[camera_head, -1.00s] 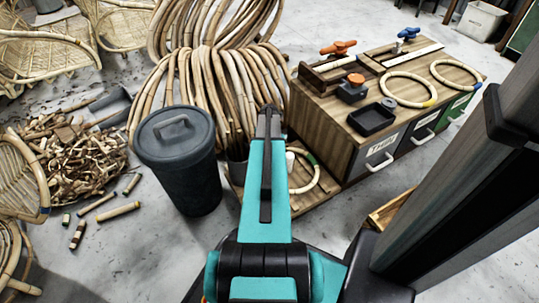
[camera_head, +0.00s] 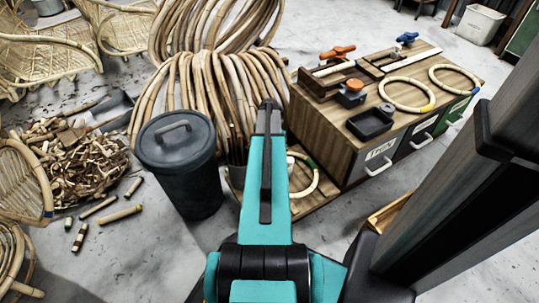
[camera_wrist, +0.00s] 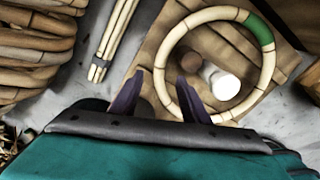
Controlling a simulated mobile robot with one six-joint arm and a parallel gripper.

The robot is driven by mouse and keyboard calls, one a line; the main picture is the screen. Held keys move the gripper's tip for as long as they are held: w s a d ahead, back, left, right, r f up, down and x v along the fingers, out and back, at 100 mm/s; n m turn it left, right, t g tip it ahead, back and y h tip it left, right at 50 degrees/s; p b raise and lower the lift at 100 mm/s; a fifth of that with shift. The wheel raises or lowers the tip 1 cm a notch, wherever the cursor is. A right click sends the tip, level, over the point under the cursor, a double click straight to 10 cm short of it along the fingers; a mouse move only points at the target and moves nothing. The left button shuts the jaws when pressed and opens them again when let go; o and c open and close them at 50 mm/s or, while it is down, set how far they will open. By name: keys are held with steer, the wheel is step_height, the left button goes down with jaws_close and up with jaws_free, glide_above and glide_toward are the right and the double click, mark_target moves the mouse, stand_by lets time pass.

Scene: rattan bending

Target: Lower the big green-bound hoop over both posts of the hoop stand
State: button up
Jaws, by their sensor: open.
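The big hoop (camera_wrist: 266,73), pale cane with a green-bound section, shows in the wrist view on the wooden base. In that view both a brown-topped post (camera_wrist: 194,60) and a white post (camera_wrist: 222,83) appear inside its ring. In the head view the hoop (camera_head: 313,184) is partly hidden behind my arm. My gripper (camera_wrist: 160,85) is open and empty, with two dark fingers. The hoop's left rim shows between the fingertips, and the right finger overlaps the ring. I cannot tell whether the fingers touch it.
A wooden drawer cabinet (camera_head: 330,132) stands right of the hoop, with two other hoops, a black tray and clamps on top. A lidded bin (camera_head: 178,170) and cane coils (camera_head: 215,85) stand left and behind. Cane scraps (camera_head: 85,170) lie on the left floor.

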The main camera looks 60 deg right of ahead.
step_height(320, 180, up, 9)
steer(key=p, duration=0.2)
steer(key=shift+f+p, duration=0.2)
steer(key=shift+p, duration=0.1)
steer(key=shift+s, duration=0.1)
stand_by(0.3)
